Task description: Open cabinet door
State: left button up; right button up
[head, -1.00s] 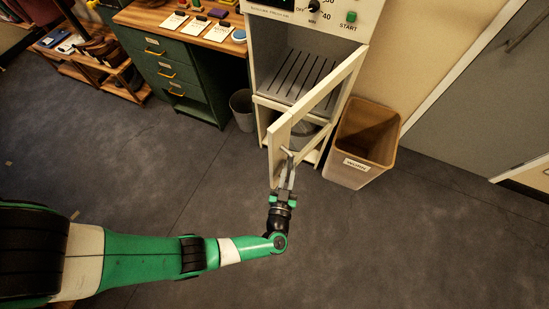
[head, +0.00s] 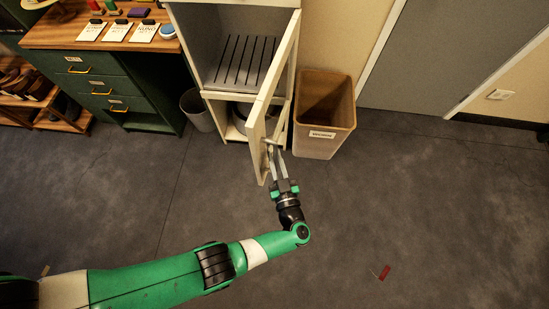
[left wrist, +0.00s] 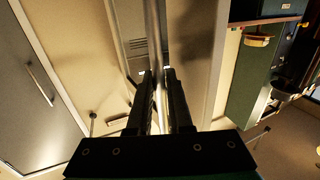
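The pale cabinet door (head: 256,138) stands swung out from the white cabinet (head: 193,40), with its hinge side at the cabinet's right. The opening shows a slatted shelf (head: 243,62) inside. My left gripper (head: 275,154) is at the outer side of the door near its free edge. In the left wrist view, the metal bar handle (left wrist: 153,40) runs between the two dark fingers of the left gripper (left wrist: 160,85), which close around it. Exact finger contact is partly hidden. My right gripper is not in view.
A brown bin (head: 322,115) stands right of the door, close to it. A grey bin (head: 197,108) and a green drawer unit (head: 105,88) stand left of the cabinet. A small red item (head: 382,272) lies on the otherwise open floor.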

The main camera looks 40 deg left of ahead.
pick_arm(q)
jog(key=o, duration=0.4)
jog(key=shift+w+a, duration=0.2)
jog(key=shift+d, duration=0.1)
jog(key=shift+s, duration=0.1)
jog(key=v, duration=1.1)
jog(key=shift+s+d, duration=0.15)
jog(key=shift+d, duration=0.1)
